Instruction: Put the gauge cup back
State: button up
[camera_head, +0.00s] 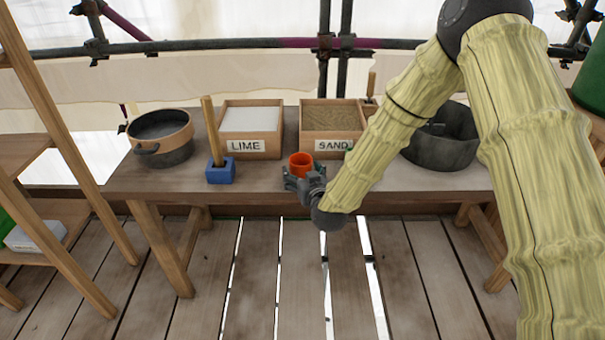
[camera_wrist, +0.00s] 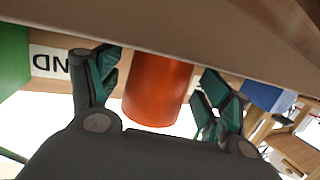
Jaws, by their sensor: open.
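The orange-red gauge cup (camera_head: 301,163) stands upright on the wooden bench (camera_head: 270,181), in front of the lime and sand boxes. It also shows in the wrist view (camera_wrist: 158,90), between the two fingers. My gripper (camera_head: 300,178) is open at the front side of the cup, with one finger to either side of it. In the wrist view my gripper (camera_wrist: 160,92) has a gap between each finger and the cup. The cup's lower part is partly hidden by my gripper in the head view.
The LIME box (camera_head: 243,146) and SAND box (camera_head: 327,147) stand behind the cup. A blue block with a wooden handle (camera_head: 220,173) stands left, beside a round pot (camera_head: 160,138). A dark bucket (camera_head: 441,145) stands right. A shelf stands at far left.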

jog(key=v, duration=1.2)
jog(key=s+d+f+m+g+h, duration=0.1)
jog(key=s+d+f+g, duration=0.3)
jog(key=s+f, duration=0.6)
jog(key=s+d+f+m+g+h, duration=0.1)
jog(key=s+d+f+g, duration=0.5)
jog(key=f, duration=0.7)
jog(key=s+d+f+g+h, duration=0.1)
jog(key=s+d+f, duration=0.3)
jog(key=s, duration=0.8)
jog(key=s+d+f+m+g+h, duration=0.1)
jog(key=s+d+f+g, duration=0.3)
jog(key=s, duration=0.8)
jog(key=shift+d+f+m+h+b, duration=0.3)
jog(key=shift+d+f, duration=0.1)
jog(key=shift+f, duration=0.55)
